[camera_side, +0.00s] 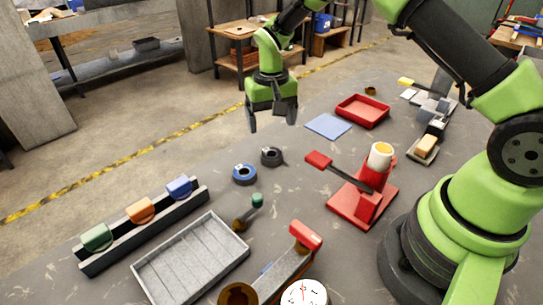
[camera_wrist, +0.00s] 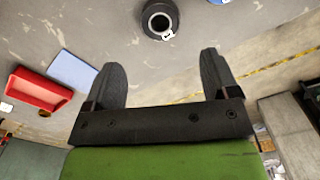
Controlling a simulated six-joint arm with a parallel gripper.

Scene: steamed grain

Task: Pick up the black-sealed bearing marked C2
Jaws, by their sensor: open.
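A black ring-shaped bearing (camera_side: 271,156) lies on the grey table in the side view. It also shows at the top of the wrist view (camera_wrist: 151,24), with a small white tag on its lower right rim; the marking on the tag is too small to read. A blue-ringed bearing (camera_side: 244,174) lies to its left and nearer the camera in the side view. My gripper (camera_side: 272,125) is open and empty, raised above the table beyond the black bearing. In the wrist view its fingers (camera_wrist: 162,68) are wide apart, with the bearing beyond their tips.
A blue mat (camera_side: 327,126) and a red tray (camera_side: 363,108) lie to the right. A red press (camera_side: 362,204) with a lever stands close to the bearings. A grey divided tray (camera_side: 190,262) and a rack with coloured pieces (camera_side: 150,232) are at front left.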

